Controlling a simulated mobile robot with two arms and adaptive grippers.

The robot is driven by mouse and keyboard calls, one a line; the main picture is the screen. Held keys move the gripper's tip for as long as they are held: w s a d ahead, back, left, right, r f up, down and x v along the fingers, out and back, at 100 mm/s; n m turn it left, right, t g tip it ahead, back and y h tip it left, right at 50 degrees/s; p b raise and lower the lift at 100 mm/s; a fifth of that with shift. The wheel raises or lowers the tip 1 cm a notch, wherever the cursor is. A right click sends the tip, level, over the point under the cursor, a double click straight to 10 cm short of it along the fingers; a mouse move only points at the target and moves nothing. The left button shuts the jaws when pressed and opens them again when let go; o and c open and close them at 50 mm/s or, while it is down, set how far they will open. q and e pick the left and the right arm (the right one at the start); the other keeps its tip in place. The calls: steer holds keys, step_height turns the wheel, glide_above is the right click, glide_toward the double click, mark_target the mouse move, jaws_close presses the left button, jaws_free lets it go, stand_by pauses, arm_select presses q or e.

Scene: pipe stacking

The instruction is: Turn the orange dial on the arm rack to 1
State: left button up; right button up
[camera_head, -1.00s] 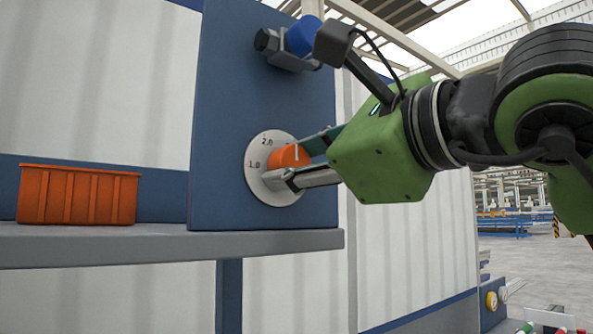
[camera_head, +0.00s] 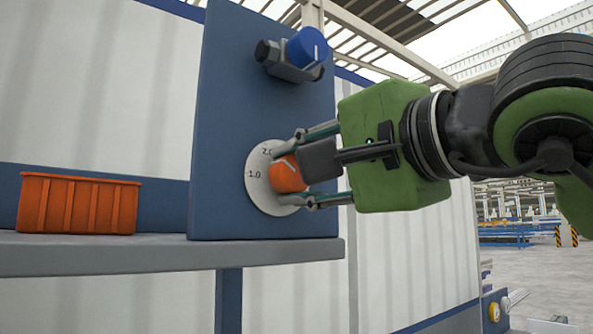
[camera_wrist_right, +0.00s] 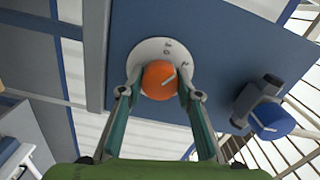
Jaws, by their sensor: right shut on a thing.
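The orange dial (camera_head: 285,174) sits on a white round scale plate (camera_head: 256,188) on a blue panel (camera_head: 222,120). The marks 1.0 and 2.0 show at the plate's left and upper left. My left gripper is not in view.
A blue knob (camera_head: 306,47) on a grey fitting juts from the panel above the dial. An orange bin (camera_head: 78,204) stands on the grey shelf (camera_head: 150,252) at left. Open floor lies at the right.

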steer(key=n+p, duration=0.1)
steer(key=n, duration=0.5)
steer(key=shift+f+n, duration=0.1)
steer(key=shift+n, duration=0.2)
stand_by(0.5)
steer(key=o, duration=1.1)
steer(key=v, duration=1.2)
